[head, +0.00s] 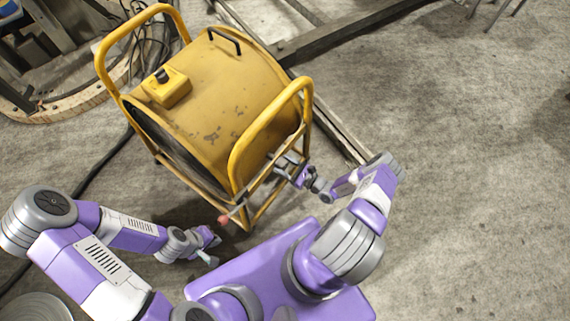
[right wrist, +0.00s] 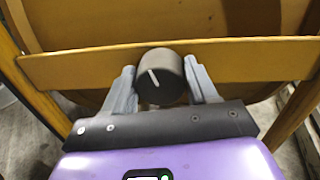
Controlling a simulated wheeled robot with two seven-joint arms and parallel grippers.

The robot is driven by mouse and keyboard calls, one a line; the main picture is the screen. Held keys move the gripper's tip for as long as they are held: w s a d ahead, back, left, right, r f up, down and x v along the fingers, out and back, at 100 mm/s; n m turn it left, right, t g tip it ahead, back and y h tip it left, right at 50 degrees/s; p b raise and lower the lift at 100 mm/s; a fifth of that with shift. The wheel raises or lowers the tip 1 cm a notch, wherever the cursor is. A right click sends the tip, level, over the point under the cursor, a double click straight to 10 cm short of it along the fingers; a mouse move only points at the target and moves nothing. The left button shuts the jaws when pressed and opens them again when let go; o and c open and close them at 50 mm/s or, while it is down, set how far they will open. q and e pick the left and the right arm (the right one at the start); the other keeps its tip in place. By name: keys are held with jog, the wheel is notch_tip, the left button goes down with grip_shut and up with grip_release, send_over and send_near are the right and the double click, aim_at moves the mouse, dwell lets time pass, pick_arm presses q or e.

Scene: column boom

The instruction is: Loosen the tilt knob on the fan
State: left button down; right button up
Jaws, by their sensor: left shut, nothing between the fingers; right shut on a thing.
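The fan (head: 215,95) is a big worn yellow drum in a yellow tube frame, standing on the floor in the head view. The tilt knob (right wrist: 161,76) is a dark round knob with a white line, on a yellow bar of the frame in the right wrist view. My right gripper (right wrist: 163,88) has its two grey fingers on either side of the knob, shut on it. In the head view my right gripper (head: 285,165) is at the near right side of the fan frame, and the knob is hard to make out there. My left gripper (head: 212,255) is shut and empty, low in front of the fan.
A yellow box with a dark knob (head: 167,87) sits on top of the drum. A reddish ball end (head: 223,219) sticks out at the frame's near corner. A black cable (head: 105,160) runs along the floor at left. The floor at right (head: 470,180) is clear.

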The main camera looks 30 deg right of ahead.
jog(key=n+p, duration=0.2)
jog(key=n, duration=0.2)
jog(key=shift+r, duration=0.15)
jog(key=n+p, duration=0.2)
jog(key=n, duration=0.3)
jog(key=shift+n+h, duration=0.3)
jog(key=n+p, duration=0.2)
jog(key=n, duration=0.2)
jog(key=shift+a, duration=0.1)
jog(key=shift+s+f+n+h+p, duration=0.1)
jog(key=shift+n+p, duration=0.15)
jog(key=shift+n, duration=0.4)
jog(key=shift+w+f+n+h+p, duration=0.1)
jog(key=shift+n+p, duration=0.15)
jog(key=shift+n, duration=0.45)
jog(key=shift+s+f+n+h+p, duration=0.1)
jog(key=shift+n+p, duration=0.15)
jog(key=shift+n, duration=0.4)
jog(key=o, duration=1)
jog(key=shift+a, duration=0.1)
